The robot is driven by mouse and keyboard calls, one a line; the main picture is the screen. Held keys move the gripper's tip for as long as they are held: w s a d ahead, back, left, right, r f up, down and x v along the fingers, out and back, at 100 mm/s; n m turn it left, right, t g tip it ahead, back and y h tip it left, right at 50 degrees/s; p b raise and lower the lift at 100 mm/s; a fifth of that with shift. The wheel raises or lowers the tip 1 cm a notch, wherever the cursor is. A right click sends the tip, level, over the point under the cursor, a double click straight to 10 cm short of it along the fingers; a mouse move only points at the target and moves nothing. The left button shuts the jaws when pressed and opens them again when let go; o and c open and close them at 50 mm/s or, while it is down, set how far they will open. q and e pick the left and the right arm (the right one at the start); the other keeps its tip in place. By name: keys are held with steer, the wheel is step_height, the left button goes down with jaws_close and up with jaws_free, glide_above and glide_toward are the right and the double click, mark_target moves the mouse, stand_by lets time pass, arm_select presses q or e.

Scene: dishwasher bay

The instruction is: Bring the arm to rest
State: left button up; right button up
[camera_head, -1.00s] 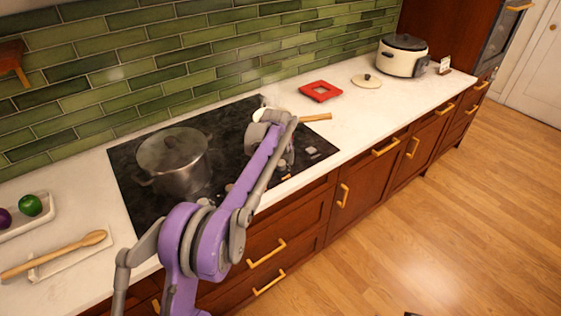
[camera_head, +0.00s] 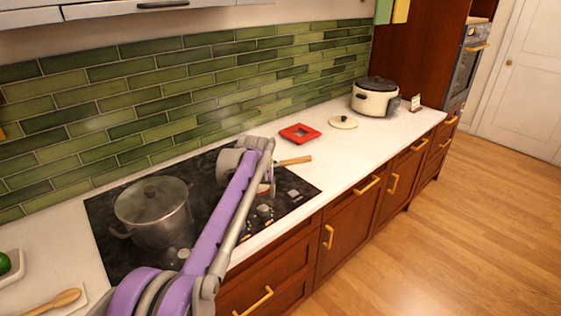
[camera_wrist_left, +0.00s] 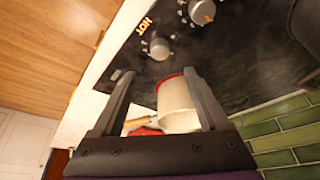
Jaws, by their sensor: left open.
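My left arm crosses the cooktop (camera_head: 215,165) in the head view, with its elbow low and its wrist beyond. My left gripper (camera_wrist_left: 156,74) is open in the left wrist view, its two dark fingers apart with nothing held between them. In the head view the gripper is mostly hidden by the forearm. Beyond the fingers in the wrist view is a cream pan with a red rim (camera_wrist_left: 178,104). A wooden handle (camera_head: 295,160) shows beside my wrist in the head view. My right gripper is in neither view.
A lidded steel pot (camera_head: 152,213) stands on the cooktop left of my forearm. A red trivet (camera_head: 299,133), a loose lid (camera_head: 343,122) and a cream cooker (camera_head: 375,99) stand farther right on the counter. A wooden spoon (camera_head: 55,302) lies at the lower left. The wooden floor is clear.

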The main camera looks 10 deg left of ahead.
arm_select(q)
steer(key=s+d+r, duration=0.1)
steer(key=s+r, duration=0.1)
steer(key=s, duration=1.7)
steer(key=s+f, duration=0.3)
steer(key=s, duration=0.4)
steer(key=s+f+m+t, duration=0.1)
steer(key=s+f, duration=0.3)
steer(key=s, duration=0.3)
steer(key=s+d+f, duration=0.1)
steer(key=s+f, duration=0.3)
steer(key=s, duration=0.3)
steer(key=shift+s+m+h, duration=0.2)
steer(key=shift+m+h, duration=0.1)
